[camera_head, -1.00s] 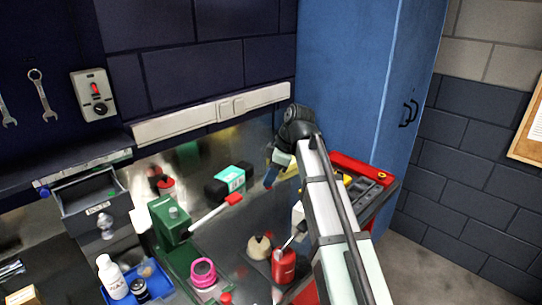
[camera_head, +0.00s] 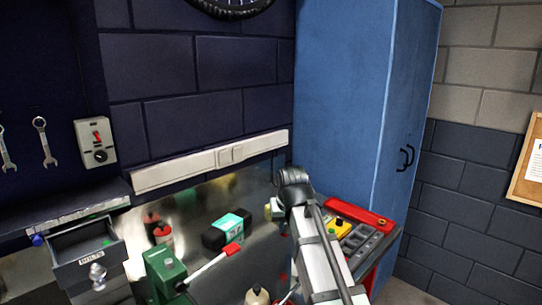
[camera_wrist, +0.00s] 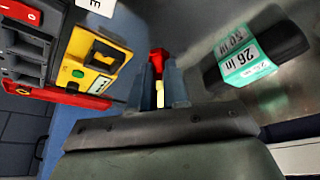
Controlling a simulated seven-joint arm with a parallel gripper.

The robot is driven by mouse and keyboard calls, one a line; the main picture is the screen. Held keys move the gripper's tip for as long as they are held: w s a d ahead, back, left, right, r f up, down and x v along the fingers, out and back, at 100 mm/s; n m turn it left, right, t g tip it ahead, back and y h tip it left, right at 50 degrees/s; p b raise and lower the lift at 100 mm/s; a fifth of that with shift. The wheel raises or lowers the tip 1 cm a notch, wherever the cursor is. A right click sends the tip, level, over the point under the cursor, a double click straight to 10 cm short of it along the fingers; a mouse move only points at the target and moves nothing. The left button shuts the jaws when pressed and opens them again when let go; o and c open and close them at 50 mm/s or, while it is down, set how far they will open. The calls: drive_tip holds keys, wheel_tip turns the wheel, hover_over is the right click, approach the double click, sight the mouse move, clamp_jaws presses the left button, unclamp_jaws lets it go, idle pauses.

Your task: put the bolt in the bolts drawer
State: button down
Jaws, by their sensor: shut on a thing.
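The bolts drawer (camera_head: 88,264) stands pulled out at the left of the camera_head view, with a label on its front and a small green item inside. My gripper (camera_wrist: 161,88) is far to its right, above the right end of the bench, near the tool chest. In the wrist view its two blue-grey fingers are close together, shut on the bolt (camera_wrist: 160,97). Only a small pale yellow part of the bolt shows between them. A red piece shows just beyond the fingertips. In the camera_head view my arm mostly hides the gripper, and the bolt cannot be made out.
A black and green box (camera_head: 227,231) stands on the bench left of my gripper. A green vise (camera_head: 163,273) with a red-tipped lever lies between it and the drawer. A red tool chest (camera_head: 365,235) with a yellow item is to the right. A blue cabinet (camera_head: 350,110) rises behind.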

drive_tip(key=s+d+m+h, duration=0.2)
drive_tip(key=s+d+m, duration=0.25)
drive_tip(key=d, duration=0.85)
drive_tip(key=a+r+n+y, duration=0.1)
drive_tip(key=a+n+y, duration=0.3)
drive_tip(key=a+n, duration=1.1)
drive_tip(key=shift+w+a+f+m+g, duration=0.1)
drive_tip(key=shift+a+f+m, duration=0.8)
drive_tip(key=shift+f, duration=0.6)
drive_tip(key=shift+w+a+f+m+g, duration=0.1)
drive_tip(key=shift+a+f+m, duration=0.75)
drive_tip(key=shift+f, duration=0.7)
drive_tip(key=shift+w+a+f+m+g, duration=0.1)
drive_tip(key=shift+a+f+m, duration=0.5)
drive_tip(key=shift+f+m, duration=0.7)
drive_tip(key=shift+s+f, duration=0.1)
drive_tip(key=shift+f, duration=0.15)
drive_tip(key=c, duration=1.6)
unclamp_jaws()
drive_tip(key=shift+f, duration=0.1)
drive_tip(key=o, duration=0.5)
